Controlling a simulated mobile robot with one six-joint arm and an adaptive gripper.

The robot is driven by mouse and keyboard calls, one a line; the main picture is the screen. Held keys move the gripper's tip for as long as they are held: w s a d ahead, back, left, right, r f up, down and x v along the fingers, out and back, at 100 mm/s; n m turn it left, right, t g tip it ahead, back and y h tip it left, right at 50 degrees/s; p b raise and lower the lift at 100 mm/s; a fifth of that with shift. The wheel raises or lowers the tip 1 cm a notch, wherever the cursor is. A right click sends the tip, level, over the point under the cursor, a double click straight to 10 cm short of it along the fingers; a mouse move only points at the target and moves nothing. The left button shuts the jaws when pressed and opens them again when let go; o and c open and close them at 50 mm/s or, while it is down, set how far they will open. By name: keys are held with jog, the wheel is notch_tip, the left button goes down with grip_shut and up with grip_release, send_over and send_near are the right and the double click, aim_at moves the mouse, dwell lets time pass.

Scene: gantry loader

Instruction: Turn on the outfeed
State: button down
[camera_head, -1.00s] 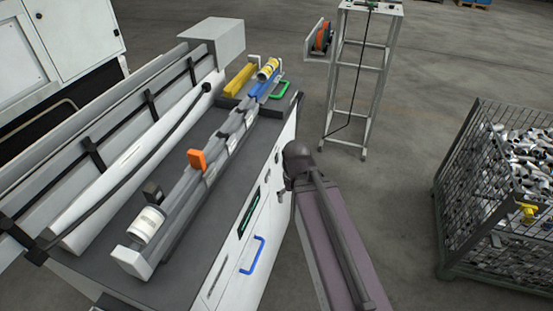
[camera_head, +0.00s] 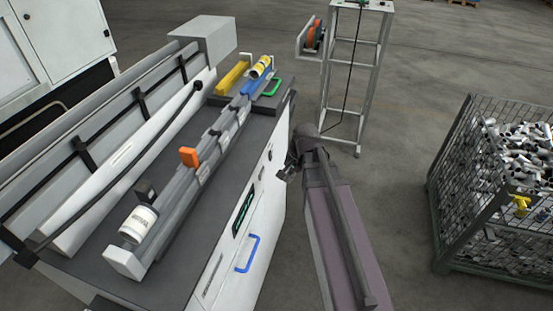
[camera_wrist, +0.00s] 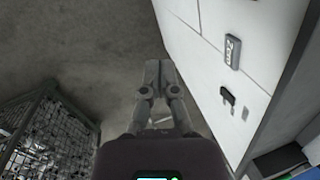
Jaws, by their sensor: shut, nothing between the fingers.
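The white cabinet front (camera_wrist: 210,70) of the machine runs along the right of the wrist view. On it are a grey labelled block (camera_wrist: 233,52), a black switch-like part (camera_wrist: 227,96) below it and a smaller dark part (camera_wrist: 245,113). The label is too blurred to read, and I cannot tell which part belongs to the outfeed or the switch's position. My gripper (camera_wrist: 155,72) is shut and empty, left of these parts and apart from them. In the head view my gripper (camera_head: 285,172) is small and dark beside the cabinet's side.
The machine top (camera_head: 205,210) carries a long grey rail with an orange block (camera_head: 189,157) and a white labelled cylinder (camera_head: 138,224). A blue handle (camera_head: 248,254) sticks out from the cabinet. A wire-mesh crate (camera_head: 450,190) of metal parts stands right.

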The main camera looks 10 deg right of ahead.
aim_at(271, 156)
jog(key=w+d+r+m+t+y+b, duration=0.1)
jog(key=w+d+m+t+y+b, duration=0.1)
jog(key=w+d+m, duration=0.7)
jog(key=shift+w+m+t+y, duration=0.5)
jog(key=shift+w+m+y, duration=0.5)
jog(key=shift+w+m, duration=1.55)
jog(key=shift+s+a+m, duration=0.1)
jog(key=shift+s+m, duration=0.55)
jog(key=shift+s, duration=0.05)
jog(key=shift+w+a+r+b+x, duration=0.25)
jog(key=shift+b+x, duration=1.15)
jog(key=shift+x, duration=0.7)
jog(key=shift+w+a+r+b+x, duration=0.15)
jog(key=shift+a+r+b+x, duration=0.25)
jog(key=shift+b+x, duration=1.35)
jog(key=shift+w+a+r+b+x, duration=0.25)
jog(key=shift+b+x, duration=0.8)
jog(key=shift+x, duration=1.35)
jog(key=shift+a+f, duration=0.1)
